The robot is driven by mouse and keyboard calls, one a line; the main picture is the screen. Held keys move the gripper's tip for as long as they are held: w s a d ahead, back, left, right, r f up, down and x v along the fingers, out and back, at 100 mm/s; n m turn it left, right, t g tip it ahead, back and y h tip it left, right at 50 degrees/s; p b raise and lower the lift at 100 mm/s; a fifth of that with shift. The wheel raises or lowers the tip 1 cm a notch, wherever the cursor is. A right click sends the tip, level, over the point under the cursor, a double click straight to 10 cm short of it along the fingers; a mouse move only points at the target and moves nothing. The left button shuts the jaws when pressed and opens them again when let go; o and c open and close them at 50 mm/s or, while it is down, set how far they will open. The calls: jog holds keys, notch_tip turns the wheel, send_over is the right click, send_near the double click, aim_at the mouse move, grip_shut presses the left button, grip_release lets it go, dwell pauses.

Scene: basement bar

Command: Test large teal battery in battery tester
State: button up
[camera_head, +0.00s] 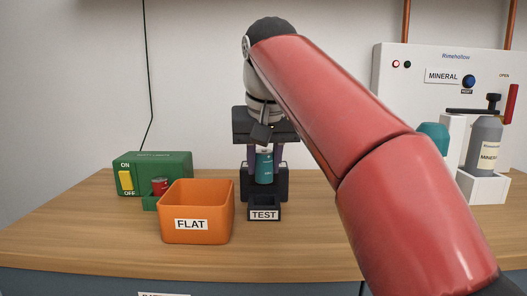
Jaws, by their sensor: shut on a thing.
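The large teal battery (264,167) is upright, with a pale band near its top. My gripper (264,150) is shut on its upper part from above. The battery tester (264,213) is a dark block labelled TEST, with an open slot at its front. The battery is over or just behind this slot; I cannot tell whether its lower end touches the tester. My gripper's fingers are small and partly hidden by the wrist parts in front of them.
An orange FLAT bin (198,213) stands left of the tester. Behind it is a green ON/OFF box (153,172) with a red cell (160,186) in front. At right are a white MINERAL panel (430,70), a grey bottle (483,150) and a teal item (435,137), partly hidden by my arm.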

aim_at(263, 196)
jog(key=shift+f+b, duration=2.05)
jog(key=shift+f, duration=1.4)
jog(key=o, duration=0.9)
jog(key=shift+o, duration=1.1)
jog(key=shift+t, duration=0.3)
jog(key=p+v, duration=0.1)
jog(key=v, duration=0.2)
jog(key=p+v, duration=0.1)
jog(key=v, duration=0.2)
jog(key=p+v, duration=0.1)
jog(key=v, duration=0.2)
jog(key=shift+w+r, duration=0.15)
jog(key=shift+r, duration=0.35)
